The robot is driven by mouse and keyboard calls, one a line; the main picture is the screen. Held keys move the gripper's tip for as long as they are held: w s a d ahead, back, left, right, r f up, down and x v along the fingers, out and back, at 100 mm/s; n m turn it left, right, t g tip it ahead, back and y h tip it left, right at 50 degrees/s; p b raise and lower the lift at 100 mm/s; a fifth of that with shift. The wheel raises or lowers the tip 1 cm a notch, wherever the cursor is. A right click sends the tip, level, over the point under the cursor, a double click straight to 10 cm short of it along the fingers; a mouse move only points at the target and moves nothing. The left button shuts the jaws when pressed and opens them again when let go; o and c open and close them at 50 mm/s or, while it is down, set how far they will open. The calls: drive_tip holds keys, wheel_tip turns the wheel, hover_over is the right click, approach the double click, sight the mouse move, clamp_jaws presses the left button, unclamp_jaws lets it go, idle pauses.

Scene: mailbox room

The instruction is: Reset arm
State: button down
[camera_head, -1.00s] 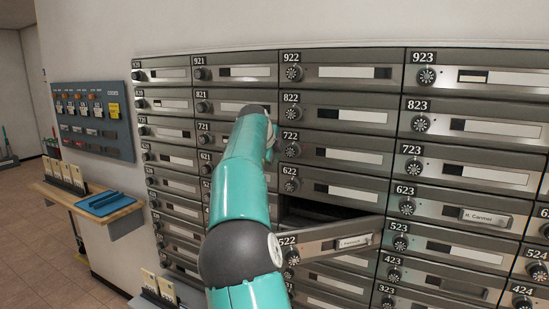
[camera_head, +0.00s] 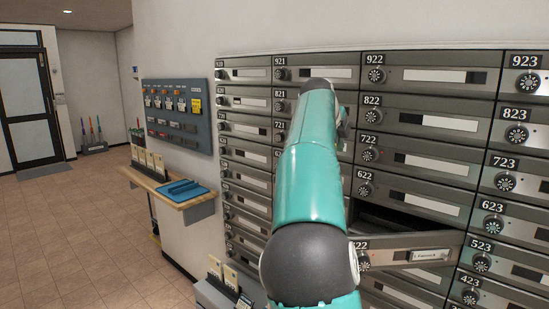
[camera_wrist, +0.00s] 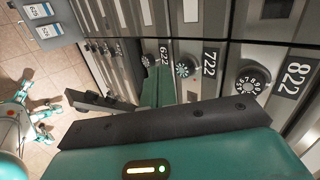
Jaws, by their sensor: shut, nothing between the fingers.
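My teal arm (camera_head: 308,185) rises in front of the mailbox wall in the head view, its upper end beside boxes 821 and 822. My gripper is mostly hidden behind the arm there. In the wrist view my gripper (camera_wrist: 190,60) is shut and empty, close to the wall near boxes 722 and 822. The door of box 522 (camera_head: 415,252) stands open and tilted outward, with a dark gap above it and a name tag on its front. My arm covers its left end in part.
Grey mailboxes (camera_head: 425,75) with dials fill the right side. A blue-grey panel (camera_head: 178,118) hangs to the left above a wooden shelf (camera_head: 168,190) with a blue tray (camera_head: 182,189). A second ledge with cards (camera_head: 230,274) is lower. Tiled floor (camera_head: 70,230) is clear at left, towards a dark door (camera_head: 30,105).

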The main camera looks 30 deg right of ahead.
drive_tip(key=s+a+f+n+t+y, duration=0.1)
drive_tip(key=s+a+f+n+y, duration=0.25)
drive_tip(key=a+n, duration=0.5)
drive_tip(key=s+a+f+n+t+y, duration=0.15)
drive_tip(key=s+a+f+n, duration=0.35)
drive_tip(key=a, duration=0.6)
drive_tip(key=s+a+f+n+y, duration=0.35)
drive_tip(key=a+f+n, duration=0.2)
drive_tip(key=a, duration=0.45)
drive_tip(key=s+a+f+n, duration=1.1)
drive_tip(key=s+a+n, duration=0.1)
drive_tip(key=s+a, duration=0.1)
drive_tip(key=shift+s+a, duration=0.3)
drive_tip(key=shift+d+f+g, duration=0.1)
drive_tip(key=shift+g, duration=0.15)
